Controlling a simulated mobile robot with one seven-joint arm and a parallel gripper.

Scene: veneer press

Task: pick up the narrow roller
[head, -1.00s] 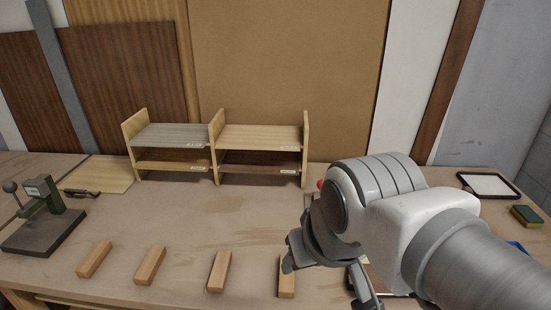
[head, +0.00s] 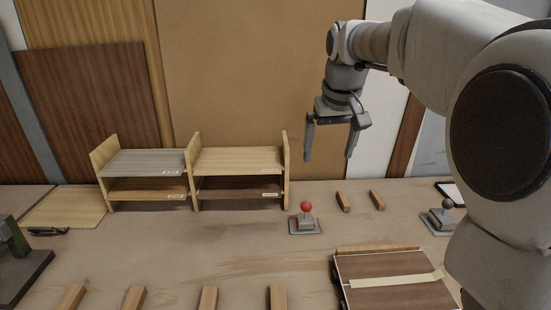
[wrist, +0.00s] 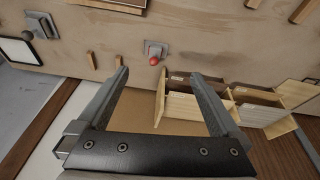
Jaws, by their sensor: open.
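I cannot make out a narrow roller in either view; my arm covers the right part of the bench in the head view. My gripper (head: 329,158) is open and empty, its fingers pointing down, in the air above the back of the bench. In the wrist view my open gripper (wrist: 160,74) has nothing between its fingers. A red-knobbed lever (head: 306,219) on a grey base stands on the bench below it; it also shows beyond the fingertips in the wrist view (wrist: 154,54).
A two-bay shelf rack (head: 196,162) stands at the back left. A veneer panel with a pale strip (head: 396,297) lies at front right. A grey-knobbed lever (head: 439,219) and two small wooden blocks (head: 343,202) are at the back right. Several wooden blocks line the front edge. The middle is clear.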

